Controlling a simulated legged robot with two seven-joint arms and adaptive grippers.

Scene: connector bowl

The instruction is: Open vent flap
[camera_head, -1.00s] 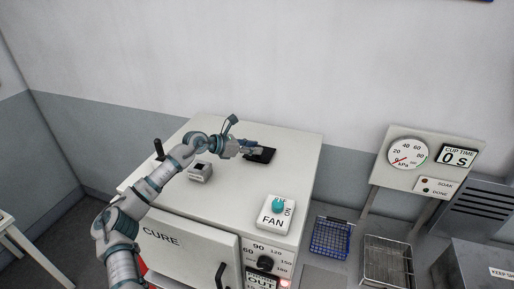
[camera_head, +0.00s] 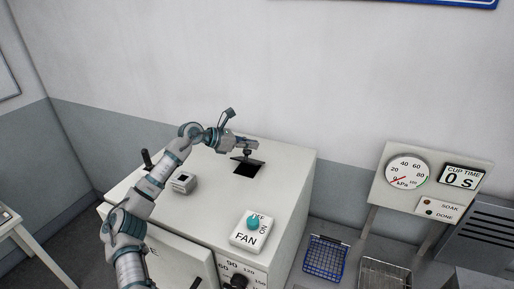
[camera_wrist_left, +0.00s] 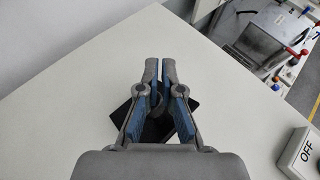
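The vent flap (camera_head: 246,159) is a small dark plate with a knob, on top of the white CURE oven (camera_head: 205,215). It sits raised and tilted at the back of a black square opening (camera_head: 247,169). My left gripper (camera_head: 246,149) is above the flap, at its knob. In the left wrist view, the fingers of my left gripper (camera_wrist_left: 159,68) are drawn nearly together around the knob, over dark plate and opening (camera_wrist_left: 185,122). The knob is mostly hidden between the fingers there. My right gripper is in neither view.
A black lever (camera_head: 147,158) rises at the left edge. A blue wire basket (camera_head: 325,258) and a gauge panel (camera_head: 430,180) are on the right.

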